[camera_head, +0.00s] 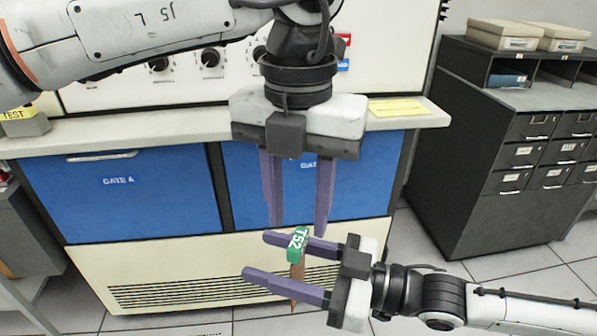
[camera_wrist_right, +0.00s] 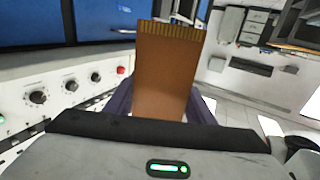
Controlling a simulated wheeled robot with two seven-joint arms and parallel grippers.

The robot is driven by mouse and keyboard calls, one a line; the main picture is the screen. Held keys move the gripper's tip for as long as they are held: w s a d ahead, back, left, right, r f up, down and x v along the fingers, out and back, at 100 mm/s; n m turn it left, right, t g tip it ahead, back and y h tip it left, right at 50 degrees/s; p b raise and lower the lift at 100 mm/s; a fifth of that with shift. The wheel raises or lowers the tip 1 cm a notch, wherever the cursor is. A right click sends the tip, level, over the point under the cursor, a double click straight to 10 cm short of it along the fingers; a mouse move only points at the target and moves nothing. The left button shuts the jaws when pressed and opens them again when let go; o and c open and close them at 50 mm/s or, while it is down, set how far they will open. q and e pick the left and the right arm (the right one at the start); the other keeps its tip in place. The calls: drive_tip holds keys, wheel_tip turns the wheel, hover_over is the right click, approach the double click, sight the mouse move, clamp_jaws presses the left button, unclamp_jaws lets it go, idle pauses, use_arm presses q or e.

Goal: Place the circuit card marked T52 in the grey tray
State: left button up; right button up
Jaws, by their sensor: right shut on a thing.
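The circuit card marked T52 (camera_head: 297,270) has a green end with white lettering and a brown body. My right gripper (camera_head: 258,257) comes in from the right and is shut on the card, its purple fingers on either side of it. In the right wrist view the brown card (camera_wrist_right: 166,75) stands up between the fingers, with gold contacts along its far edge. My left gripper (camera_head: 298,226) points down, open and empty, its fingertips close to the card's green end; I cannot tell whether they touch. I cannot make out a grey tray in either view.
A pale counter (camera_head: 190,126) with a knobbed panel stands above blue doors (camera_head: 115,195). A yellow paper (camera_head: 397,107) and a grey block with a TEST label (camera_head: 22,124) are on it. A dark drawer cabinet (camera_head: 460,165) stands at the right.

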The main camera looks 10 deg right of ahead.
sight(299, 239)
use_arm(q)
drive_tip(key=shift+f, duration=2.1)
drive_tip(key=shift+c, duration=0.2)
clamp_jaws()
use_arm(e)
drive_tip(key=o, duration=1.1)
